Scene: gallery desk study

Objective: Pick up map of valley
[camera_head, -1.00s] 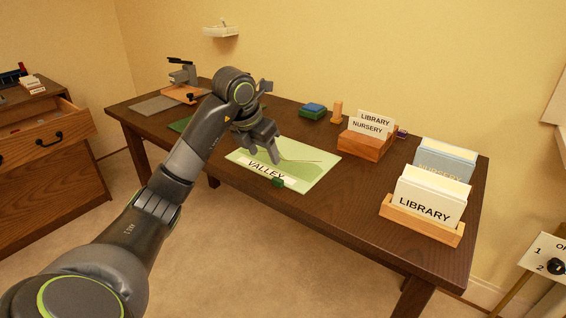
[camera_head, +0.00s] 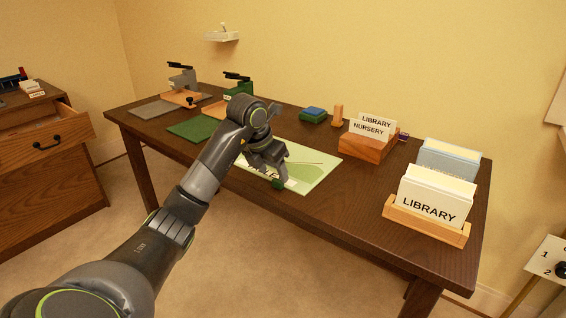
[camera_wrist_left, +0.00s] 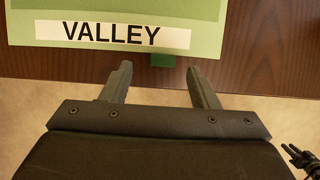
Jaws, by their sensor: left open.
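The map of valley is a light green sheet (camera_head: 312,170) lying flat on the desk, its near edge at the desk's front edge. In the left wrist view its white label (camera_wrist_left: 115,33) reads VALLEY, and a small dark green tab (camera_wrist_left: 162,60) sticks out from its near edge. The tab also shows in the head view (camera_head: 278,184). My left gripper (camera_head: 278,181) is over the map's near edge, hiding part of the label. In the left wrist view the left gripper (camera_wrist_left: 162,78) is open, with the tab between and just beyond its fingertips.
On the desk (camera_head: 350,215) stand a wooden LIBRARY card holder (camera_head: 425,220), another card box (camera_head: 366,147), a green-blue block (camera_head: 313,114) and two stamp-like presses, grey (camera_head: 182,76) and green (camera_head: 237,84). A dresser (camera_head: 50,165) with an open drawer stands at left.

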